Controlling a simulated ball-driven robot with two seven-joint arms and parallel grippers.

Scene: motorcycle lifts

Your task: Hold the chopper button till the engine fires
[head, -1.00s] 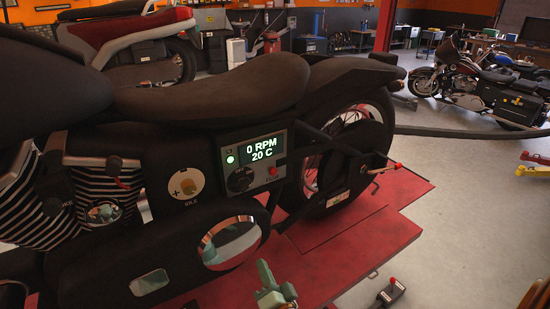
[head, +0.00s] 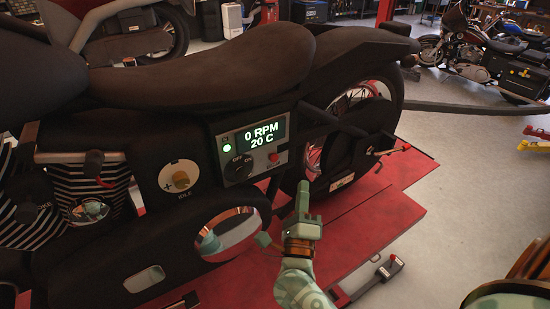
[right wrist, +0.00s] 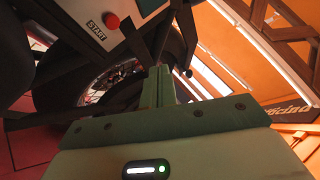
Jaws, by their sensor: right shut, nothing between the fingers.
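The motorcycle's control panel (head: 252,135) reads 0 RPM and 20 C, with a lit green lamp. The red button (head: 273,158) sits at its lower right; in the right wrist view the button (right wrist: 112,20) shows above a START label. My right gripper (head: 303,186) is shut and empty, pointing up below and right of the button, apart from it. The shut fingers (right wrist: 158,75) also show in the right wrist view.
An OFF/ON dial (head: 239,168) is on the panel left of the button. An idle knob (head: 181,179) and a choke lever (head: 94,160) are farther left. The bike stands on a red lift (head: 400,205). A pedal control (head: 385,268) lies beside it.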

